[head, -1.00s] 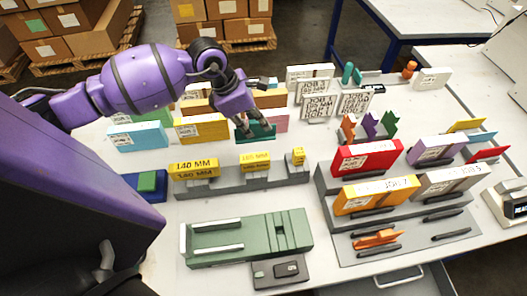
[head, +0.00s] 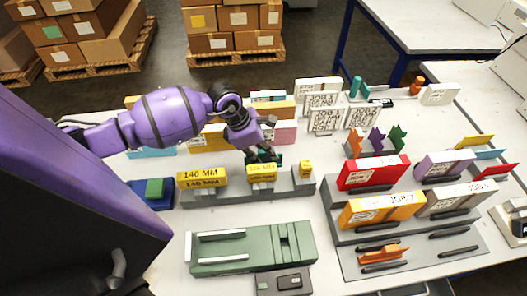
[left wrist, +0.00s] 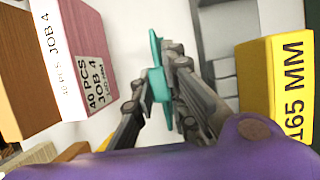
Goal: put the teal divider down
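My left gripper (head: 262,152) is low over the table, just behind the yellow 165 MM block (head: 262,173). The teal divider (left wrist: 157,72) is between its fingers in the left wrist view, seen nearly edge-on, with a finger against each side. The gripper looks shut on it. In the head view the divider is small and dark, partly hidden by the fingers and the yellow block. I cannot tell whether its lower edge touches the table. My right gripper is not in view.
The yellow blocks stand on a grey stepped rail (head: 232,192). A pink JOB 4 box (left wrist: 82,55) stands left of the gripper in the wrist view. Orange, purple and green dividers (head: 397,138) stand to the right. White table shows between the boxes and the rail.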

